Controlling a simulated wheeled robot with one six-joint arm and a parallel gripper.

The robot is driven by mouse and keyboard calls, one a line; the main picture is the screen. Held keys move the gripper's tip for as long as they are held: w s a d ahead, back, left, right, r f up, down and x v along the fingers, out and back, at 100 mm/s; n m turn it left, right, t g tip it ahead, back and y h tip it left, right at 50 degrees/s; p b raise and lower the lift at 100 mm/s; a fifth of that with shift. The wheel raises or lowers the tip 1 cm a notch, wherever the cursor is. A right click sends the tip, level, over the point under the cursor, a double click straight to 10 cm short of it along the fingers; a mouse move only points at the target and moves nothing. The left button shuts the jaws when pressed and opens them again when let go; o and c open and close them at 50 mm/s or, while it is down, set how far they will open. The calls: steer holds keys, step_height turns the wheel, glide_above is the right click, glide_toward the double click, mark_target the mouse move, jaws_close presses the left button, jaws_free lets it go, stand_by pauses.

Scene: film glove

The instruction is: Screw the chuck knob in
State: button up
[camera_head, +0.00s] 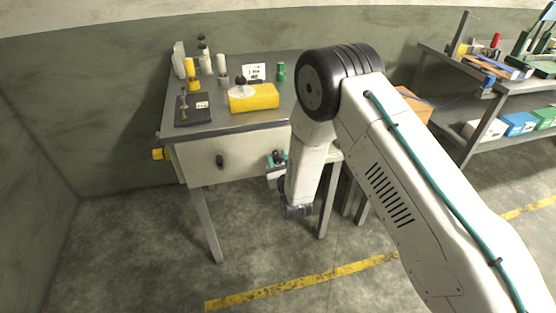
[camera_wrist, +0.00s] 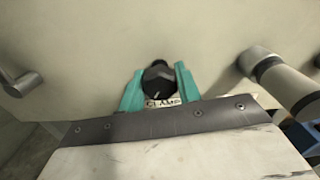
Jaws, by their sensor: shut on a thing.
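The chuck knob (camera_wrist: 158,82) is black with a pale mark on its face. It sits at the pale front panel of the workbench (camera_wrist: 80,50), above a small white label that is partly hidden. My gripper (camera_wrist: 160,88) has its two teal fingers on either side of the knob, shut on it. In the head view my gripper (camera_head: 277,158) is at the right part of the bench front (camera_head: 205,158), partly hidden by my arm. How deep the knob sits cannot be seen.
A dark handle (camera_head: 220,161) is on the bench front to the left. A yellow part (camera_head: 160,154) sticks out at the bench's left side. A shelf (camera_head: 465,100) is at the right. The floor in front is clear.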

steer(key=shift+s+f, duration=0.1)
steer(key=shift+f, duration=0.1)
stand_by(0.4)
steer(key=o, duration=1)
steer(key=shift+r, duration=0.15)
steer(key=shift+c, duration=0.2)
